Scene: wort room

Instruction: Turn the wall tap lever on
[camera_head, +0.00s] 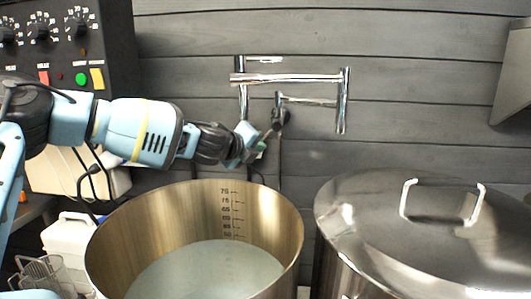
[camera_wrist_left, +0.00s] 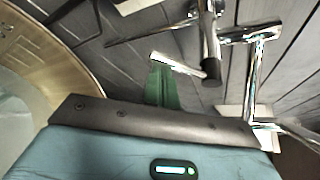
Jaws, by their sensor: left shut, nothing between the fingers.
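The chrome wall tap (camera_head: 290,78) is fixed to the grey plank wall behind the pots, with jointed horizontal and vertical pipes. Its pipes also show in the left wrist view (camera_wrist_left: 252,75). A short pale metal lever (camera_wrist_left: 180,63) sticks out from a dark-ended valve (camera_wrist_left: 211,70). My left gripper (camera_head: 264,143) is shut and empty, just below and left of the dark valve part in the head view. In the left wrist view its green finger (camera_wrist_left: 163,88) is right by the lever; I cannot tell whether they touch. My right gripper is out of view.
An open steel pot (camera_head: 104,240) with pale liquid and a volume scale stands below my left arm. A lidded pot (camera_head: 365,205) stands at right. A control panel (camera_head: 65,45) with knobs and buttons is at upper left, with cables beneath it.

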